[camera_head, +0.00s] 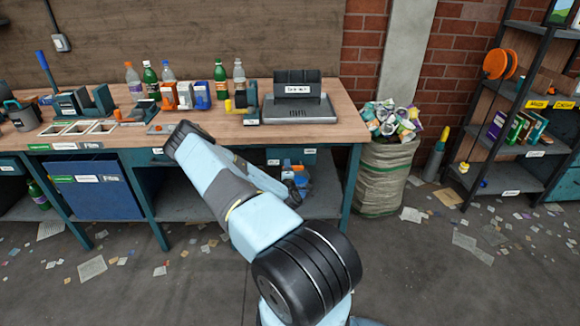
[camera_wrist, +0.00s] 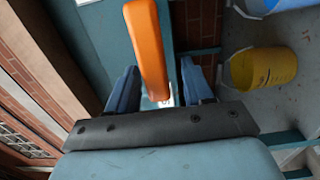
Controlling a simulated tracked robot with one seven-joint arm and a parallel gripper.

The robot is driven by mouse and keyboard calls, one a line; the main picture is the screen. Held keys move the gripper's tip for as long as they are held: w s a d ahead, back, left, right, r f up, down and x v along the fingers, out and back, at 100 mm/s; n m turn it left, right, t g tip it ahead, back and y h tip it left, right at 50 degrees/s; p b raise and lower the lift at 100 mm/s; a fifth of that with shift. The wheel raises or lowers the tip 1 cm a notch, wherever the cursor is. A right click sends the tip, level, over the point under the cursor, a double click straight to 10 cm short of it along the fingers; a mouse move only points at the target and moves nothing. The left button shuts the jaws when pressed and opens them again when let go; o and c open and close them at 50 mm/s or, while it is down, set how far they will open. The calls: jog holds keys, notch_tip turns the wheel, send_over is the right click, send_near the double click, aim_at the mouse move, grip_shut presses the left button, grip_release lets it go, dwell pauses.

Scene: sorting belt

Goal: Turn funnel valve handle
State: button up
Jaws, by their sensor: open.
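An orange bar-shaped handle (camera_wrist: 148,50) shows in the wrist view, long and upright in the picture, with its lower end near a small pale fitting. My gripper (camera_wrist: 158,76) is open, with one blue finger on each side of the handle's lower end. A gap shows to the right finger; the left finger is closer to the handle. I cannot tell whether either finger touches it. A teal surface lies behind the handle. In the head view my arm bends over in front of the bench, and its end is mostly hidden behind my own links. No funnel can be made out clearly.
In the wrist view a yellow bucket (camera_wrist: 262,68) and a blue container (camera_wrist: 282,4) are at right. In the head view the workbench (camera_head: 345,97) holds bottles (camera_head: 150,78) and a scale (camera_head: 298,108). A full sack (camera_head: 385,180) and a shelf rack (camera_head: 500,150) stand at right.

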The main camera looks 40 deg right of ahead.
jog(key=v, duration=1.3)
jog(key=shift+a, duration=0.35)
